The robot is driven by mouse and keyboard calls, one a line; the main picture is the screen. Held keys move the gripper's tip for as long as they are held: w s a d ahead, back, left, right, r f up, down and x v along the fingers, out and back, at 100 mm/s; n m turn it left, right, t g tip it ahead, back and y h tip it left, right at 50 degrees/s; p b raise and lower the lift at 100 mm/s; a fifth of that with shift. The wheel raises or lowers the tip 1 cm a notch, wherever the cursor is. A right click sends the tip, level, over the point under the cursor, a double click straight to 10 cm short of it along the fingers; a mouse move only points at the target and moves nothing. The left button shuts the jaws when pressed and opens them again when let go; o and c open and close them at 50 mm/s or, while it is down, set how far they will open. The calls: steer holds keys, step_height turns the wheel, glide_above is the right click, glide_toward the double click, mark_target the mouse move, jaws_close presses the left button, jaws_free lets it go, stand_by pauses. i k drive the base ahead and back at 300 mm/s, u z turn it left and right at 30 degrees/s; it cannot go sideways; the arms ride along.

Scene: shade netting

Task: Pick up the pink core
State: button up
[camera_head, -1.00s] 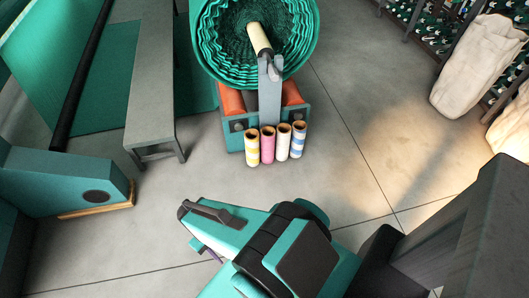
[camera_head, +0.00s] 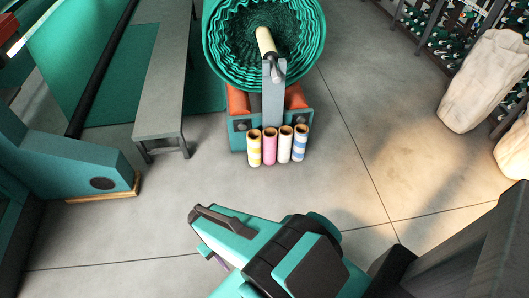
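The pink core (camera_head: 270,147) stands upright in a row of cores on the floor, at the foot of the teal machine stand. It is between a yellow-and-white core (camera_head: 254,148) on its left and a cream core (camera_head: 285,145) on its right. A blue-and-white core (camera_head: 300,144) stands at the right end. My arm comes in from the lower right. My gripper (camera_head: 203,232) is at the lower middle, well short of the row, with bare floor between. Its finger opening is hard to make out from this angle, and nothing is seen held in it.
A big green netting roll (camera_head: 225,65) on the stand (camera_head: 238,138) rises right behind the cores. A grey bench (camera_head: 160,100) and a teal machine base (camera_head: 85,168) stand to the left. Pale sacks (camera_head: 485,80) stand at right. The floor (camera_head: 350,165) right of the cores is clear.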

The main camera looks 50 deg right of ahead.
mark_target(269, 134)
steer(key=z, duration=0.15)
steer(key=i, duration=0.9)
steer(key=u, duration=0.05)
